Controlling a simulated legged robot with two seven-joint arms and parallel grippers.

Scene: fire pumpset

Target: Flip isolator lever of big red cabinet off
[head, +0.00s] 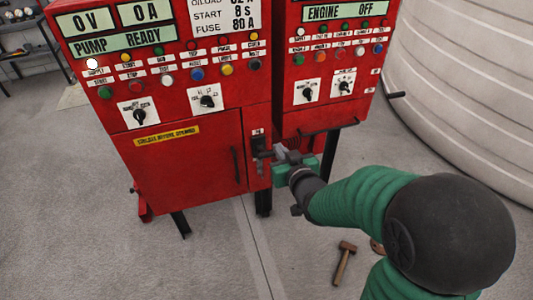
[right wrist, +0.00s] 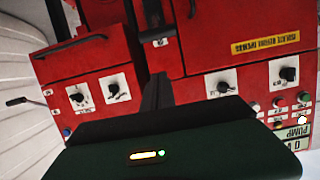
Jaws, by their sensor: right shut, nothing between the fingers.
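The big red cabinet (head: 187,170) stands at the left of the head view, with a PUMP READY display and a lower door. Its isolator lever (head: 258,142) is a small black part on the narrow strip right of the door. My right gripper (head: 268,155) is shut and empty, with its fingertips close beside and slightly below the lever. I cannot tell whether they touch it. In the right wrist view the shut dark fingers (right wrist: 158,90) point up toward the cabinet, and the black isolator (right wrist: 152,14) shows at the top. My left gripper is out of view.
A second red cabinet (head: 330,100) marked ENGINE OFF stands on the right, with a gap between them. The door has a black handle (head: 237,165). A large pale tank (head: 460,90) is at right. A hammer (head: 344,262) lies on the grey floor.

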